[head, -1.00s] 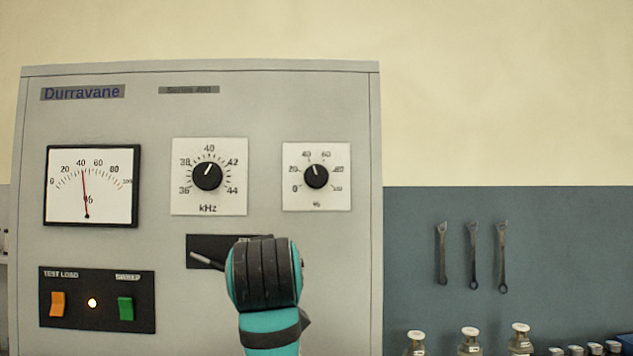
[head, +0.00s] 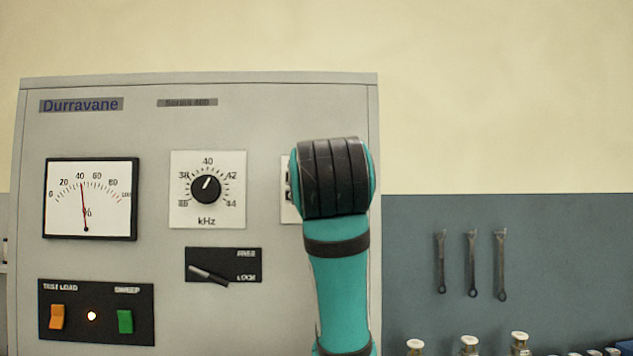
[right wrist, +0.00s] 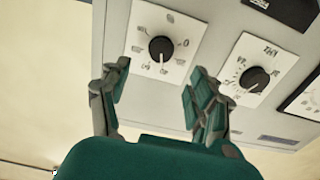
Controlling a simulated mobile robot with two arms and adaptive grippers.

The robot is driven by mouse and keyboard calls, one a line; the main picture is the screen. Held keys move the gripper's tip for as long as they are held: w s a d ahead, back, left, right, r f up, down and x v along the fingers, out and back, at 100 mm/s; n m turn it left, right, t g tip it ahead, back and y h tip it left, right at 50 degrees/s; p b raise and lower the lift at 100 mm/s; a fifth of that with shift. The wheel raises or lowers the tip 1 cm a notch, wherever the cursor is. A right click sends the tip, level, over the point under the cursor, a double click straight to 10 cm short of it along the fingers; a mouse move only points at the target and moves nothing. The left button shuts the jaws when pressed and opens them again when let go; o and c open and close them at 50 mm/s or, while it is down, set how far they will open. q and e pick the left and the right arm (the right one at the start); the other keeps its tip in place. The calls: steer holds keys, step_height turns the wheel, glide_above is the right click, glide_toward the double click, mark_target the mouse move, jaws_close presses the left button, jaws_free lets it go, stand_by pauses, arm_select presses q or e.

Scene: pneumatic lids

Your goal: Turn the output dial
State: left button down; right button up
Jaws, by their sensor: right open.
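The output dial, a black knob on a white % plate, is almost wholly hidden behind my right arm in the head view. Only the plate's left edge (head: 289,190) shows there. In the right wrist view the knob (right wrist: 162,49) is clear, its white pointer line facing down in that picture. My right gripper (right wrist: 160,74) is open and empty. Its two fingers stand left and right of the knob in that picture, apart from it, with the knob ahead of the gap. My left gripper is not in view.
The kHz dial (head: 206,189) sits left of the output dial. Below it is a lever (head: 209,275) on a black plate. A % meter (head: 90,199) reads a little above 40. An orange switch (head: 57,316) and a green switch (head: 125,320) are lower left. Wrenches (head: 472,263) hang at right.

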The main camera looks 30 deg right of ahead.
steer(key=p+x, duration=0.2)
steer(key=x, duration=0.8)
steer(key=shift+w+p, duration=0.15)
steer(key=shift+p, duration=0.15)
steer(key=shift+a, duration=0.1)
steer(key=c, duration=1.1)
